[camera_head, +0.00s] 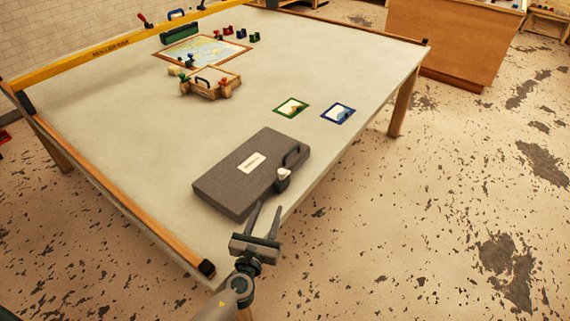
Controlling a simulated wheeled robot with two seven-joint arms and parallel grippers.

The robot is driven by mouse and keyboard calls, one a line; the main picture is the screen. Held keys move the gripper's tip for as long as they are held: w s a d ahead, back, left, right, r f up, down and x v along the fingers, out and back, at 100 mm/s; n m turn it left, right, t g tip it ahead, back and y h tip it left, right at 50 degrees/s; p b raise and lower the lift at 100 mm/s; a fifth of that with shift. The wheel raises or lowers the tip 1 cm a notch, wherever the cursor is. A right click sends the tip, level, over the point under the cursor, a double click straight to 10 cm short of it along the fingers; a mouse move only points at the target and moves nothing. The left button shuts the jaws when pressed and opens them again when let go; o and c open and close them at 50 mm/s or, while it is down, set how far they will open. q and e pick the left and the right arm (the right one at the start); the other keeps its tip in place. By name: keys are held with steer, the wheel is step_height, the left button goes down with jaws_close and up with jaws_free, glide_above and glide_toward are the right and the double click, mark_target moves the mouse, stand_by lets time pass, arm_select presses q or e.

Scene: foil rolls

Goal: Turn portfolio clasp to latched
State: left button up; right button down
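The dark grey portfolio (231,178) lies flat near the front right edge of the table, with a pale label on its lid. A dark handle shows on its right side. The clasp (283,176), a dark piece with a light top, sits on the portfolio's right front side; its exact setting is too small to tell.
The table (130,135) has a yellow bar (120,45) across its far left end. A framed map (203,50), a wooden box (211,82) and small coloured pieces stand farther back. Green (291,107) and blue (338,113) framed cards lie right of the middle. The left-hand tabletop is clear.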

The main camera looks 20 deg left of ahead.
mark_target(281, 174)
arm_select(q)
steer(key=shift+w, duration=0.1)
steer(key=shift+s+r, duration=0.15)
steer(key=shift+s, duration=0.05)
steer(key=shift+w, duration=0.7)
steer(key=w, duration=1.6)
steer(key=shift+a+p, duration=0.35)
arm_select(e)
steer(key=shift+s+a+r, duration=0.1)
steer(key=shift+s+r, duration=0.25)
steer(key=shift+s, duration=0.05)
arm_select(q)
steer(key=c, duration=1)
